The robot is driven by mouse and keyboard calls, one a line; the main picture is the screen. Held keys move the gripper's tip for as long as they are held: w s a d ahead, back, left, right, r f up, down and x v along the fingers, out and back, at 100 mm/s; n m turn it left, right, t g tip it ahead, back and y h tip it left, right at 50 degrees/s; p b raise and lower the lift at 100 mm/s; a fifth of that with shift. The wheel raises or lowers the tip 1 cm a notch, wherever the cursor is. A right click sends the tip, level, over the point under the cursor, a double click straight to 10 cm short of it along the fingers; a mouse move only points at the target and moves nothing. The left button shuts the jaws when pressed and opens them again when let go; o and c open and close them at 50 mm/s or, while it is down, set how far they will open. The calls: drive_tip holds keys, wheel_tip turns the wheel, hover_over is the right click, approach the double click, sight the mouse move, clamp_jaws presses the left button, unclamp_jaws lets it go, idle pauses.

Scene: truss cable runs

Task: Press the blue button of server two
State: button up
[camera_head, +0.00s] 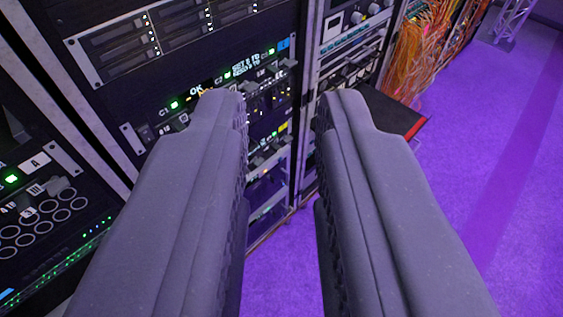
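My gripper (284,100) is open and empty, its two grey fingers reaching up the middle of the view with a wide gap between them. Ahead of and around the left finger is a black rack panel (222,84) with small green lights and a lit text display (246,66). A small blue patch (284,43) sits at the panel's upper right end, above and beyond the fingertips; I cannot tell whether it is a button or a label. No readable mark shows which unit is server two. The left finger hides part of the panel.
A drive-bay unit (160,38) sits above the panel. Another rack with round sockets (40,222) stands at the left. Orange cables (425,45) hang at the upper right, near a dark red-edged shelf (412,128). The purple floor (490,150) at right is clear.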

clamp_jaws()
idle(1.4)
